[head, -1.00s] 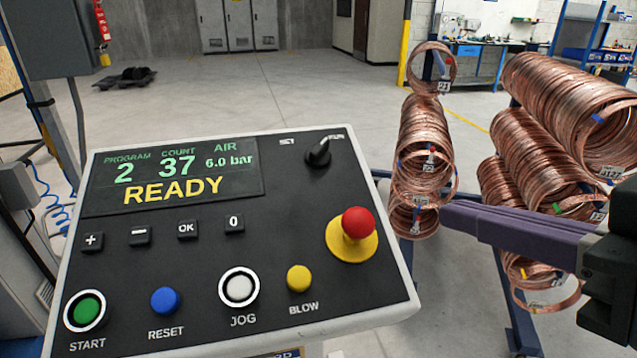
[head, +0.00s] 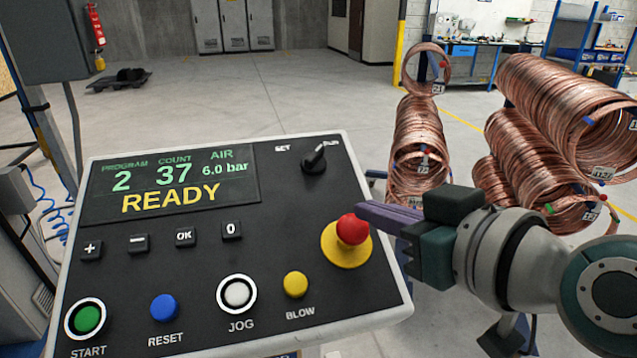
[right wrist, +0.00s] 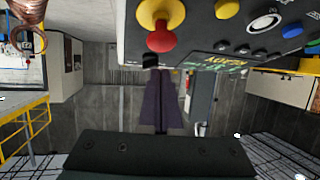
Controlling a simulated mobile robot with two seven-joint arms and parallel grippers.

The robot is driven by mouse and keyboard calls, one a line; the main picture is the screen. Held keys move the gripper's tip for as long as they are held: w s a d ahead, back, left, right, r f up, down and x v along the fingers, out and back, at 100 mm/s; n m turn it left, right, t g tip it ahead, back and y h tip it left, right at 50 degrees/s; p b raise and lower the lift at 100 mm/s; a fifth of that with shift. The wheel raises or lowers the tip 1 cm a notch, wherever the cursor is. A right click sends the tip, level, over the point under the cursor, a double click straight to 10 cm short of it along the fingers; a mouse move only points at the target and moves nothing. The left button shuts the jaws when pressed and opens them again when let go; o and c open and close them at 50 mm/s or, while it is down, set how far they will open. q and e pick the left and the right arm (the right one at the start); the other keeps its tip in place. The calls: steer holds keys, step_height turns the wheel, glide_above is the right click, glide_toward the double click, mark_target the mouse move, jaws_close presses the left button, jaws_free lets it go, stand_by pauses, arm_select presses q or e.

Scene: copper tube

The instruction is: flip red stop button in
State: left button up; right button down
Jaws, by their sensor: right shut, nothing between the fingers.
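The red stop button (head: 353,229) is a mushroom head on a yellow round base (head: 346,250) at the right side of the control panel (head: 205,270). In the head view my right gripper (head: 364,212) has its purple fingers closed together, with the tips at the upper right edge of the red head. I cannot tell if they touch it. In the right wrist view the red button (right wrist: 162,40) hangs at the top, just above the purple fingertips (right wrist: 165,76). My left gripper is not in view.
The panel's display reads READY. A black selector switch (head: 314,160) sits above the stop button, and the yellow BLOW button (head: 295,284) lies at its lower left. Racks of copper coils (head: 420,150) stand behind at the right. Floor behind the panel is open.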

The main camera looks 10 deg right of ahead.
mark_target(352, 234)
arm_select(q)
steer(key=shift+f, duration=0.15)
arm_select(e)
steer(key=shift+w+a+f, duration=0.1)
steer(key=shift+w+f, duration=0.15)
steer(key=shift+f, duration=0.3)
steer(key=shift+w+f, duration=0.2)
steer(key=shift+f, duration=0.35)
